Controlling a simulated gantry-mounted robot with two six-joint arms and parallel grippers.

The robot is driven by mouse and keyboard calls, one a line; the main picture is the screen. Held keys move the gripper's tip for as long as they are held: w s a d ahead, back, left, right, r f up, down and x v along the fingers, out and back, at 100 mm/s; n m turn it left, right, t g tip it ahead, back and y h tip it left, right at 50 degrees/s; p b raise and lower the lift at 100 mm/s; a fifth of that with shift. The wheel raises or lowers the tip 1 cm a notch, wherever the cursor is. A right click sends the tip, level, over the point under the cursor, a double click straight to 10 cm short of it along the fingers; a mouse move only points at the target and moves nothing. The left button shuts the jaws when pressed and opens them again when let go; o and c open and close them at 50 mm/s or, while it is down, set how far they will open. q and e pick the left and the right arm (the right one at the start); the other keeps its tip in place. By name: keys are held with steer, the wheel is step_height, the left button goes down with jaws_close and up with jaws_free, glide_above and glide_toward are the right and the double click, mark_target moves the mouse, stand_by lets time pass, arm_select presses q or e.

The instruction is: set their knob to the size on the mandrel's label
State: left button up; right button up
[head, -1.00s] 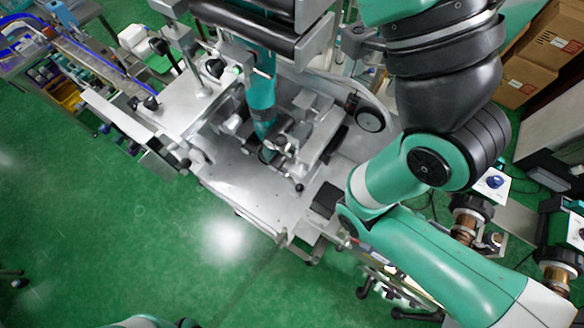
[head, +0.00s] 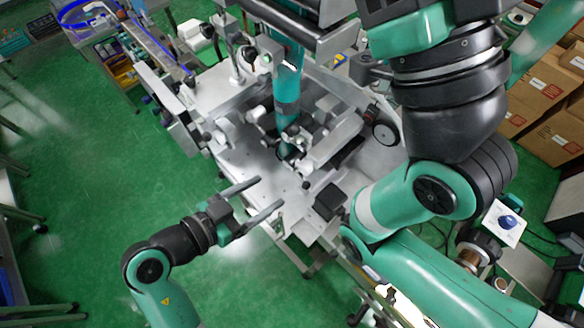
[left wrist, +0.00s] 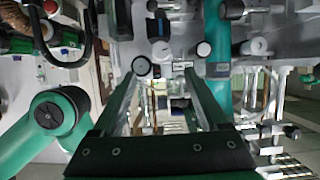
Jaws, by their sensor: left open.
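A blue knob (head: 508,222) sits on a white box at the right of the head view; its setting is too small to read. A dark and copper cylindrical piece (head: 478,250) stands beside it, partly hidden by my right arm. A teal upright tube (head: 288,88) runs down into the middle of the grey machine. No size label is readable. My left gripper (head: 270,191) is open and empty, its fingers toward the machine's front plate. In the left wrist view the two fingers (left wrist: 157,76) are apart with nothing between them. My right gripper is out of view.
The grey metal machine (head: 240,158) fills the middle, with rods, clamps and round black-handled knobs. Cardboard boxes (head: 548,85) are stacked at the upper right. A conveyor (head: 145,45) stands at the upper left. Green floor at the lower left is open.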

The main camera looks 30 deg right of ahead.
mark_target(302, 170)
arm_select(q)
steer(key=x, duration=1.1)
steer(key=shift+w+d, duration=0.1)
steer(key=shift+d, duration=0.2)
jaws_close()
